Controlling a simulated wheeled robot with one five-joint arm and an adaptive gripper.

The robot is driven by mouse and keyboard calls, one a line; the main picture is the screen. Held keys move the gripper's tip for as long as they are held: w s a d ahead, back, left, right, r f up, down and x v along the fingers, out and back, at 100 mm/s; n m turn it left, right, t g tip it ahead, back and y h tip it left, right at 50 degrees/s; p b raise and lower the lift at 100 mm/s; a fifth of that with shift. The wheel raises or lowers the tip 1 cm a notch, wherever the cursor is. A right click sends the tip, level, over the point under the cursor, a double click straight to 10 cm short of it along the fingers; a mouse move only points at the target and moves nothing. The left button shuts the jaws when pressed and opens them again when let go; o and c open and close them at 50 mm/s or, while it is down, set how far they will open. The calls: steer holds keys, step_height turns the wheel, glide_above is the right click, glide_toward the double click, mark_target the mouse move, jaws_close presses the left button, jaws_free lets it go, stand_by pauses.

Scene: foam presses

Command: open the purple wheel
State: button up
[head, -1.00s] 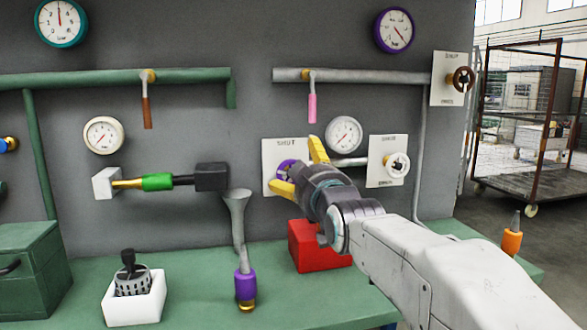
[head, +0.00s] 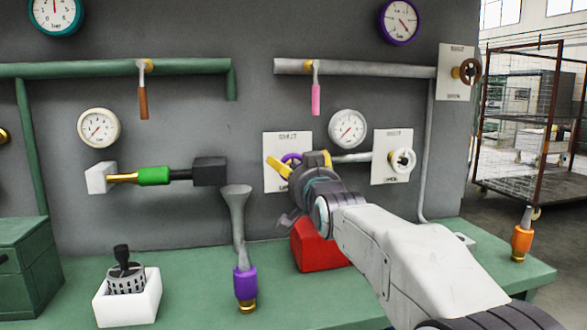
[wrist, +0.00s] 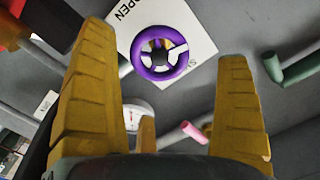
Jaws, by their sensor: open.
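The purple wheel (head: 291,157) is mounted on a white plate (head: 273,142) on the grey wall and is partly hidden behind my gripper. In the wrist view the purple wheel (wrist: 137,58) is a ring with pale spokes, and its plate (wrist: 196,27) reads OPEN at one side, with part of another word opposite. My gripper (head: 301,163) is open in front of the wheel, its yellow fingers to the left and right of it. In the wrist view my gripper (wrist: 165,48) has the wheel framed between its fingers, with space on both sides; no contact shows.
A white wheel (head: 402,161) is on a plate just right. A gauge (head: 347,129) and a pink lever (head: 315,99) are above. A red block (head: 315,250) lies below on the green bench, near a purple-collared nozzle (head: 245,283). A brown wheel (head: 467,71) is at upper right.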

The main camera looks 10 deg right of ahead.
mark_target(294, 167)
steer(key=shift+w, duration=2.55)
steer(key=shift+c, duration=0.2)
steer(key=c, duration=1.1)
steer(key=shift+r+n, duration=0.2)
steer(key=shift+n, duration=1.3)
steer(key=shift+c, duration=0.2)
steer(key=o, duration=1)
steer(key=shift+c, duration=0.2)
steer(key=shift+o, duration=1.1)
steer(key=shift+f, duration=0.1)
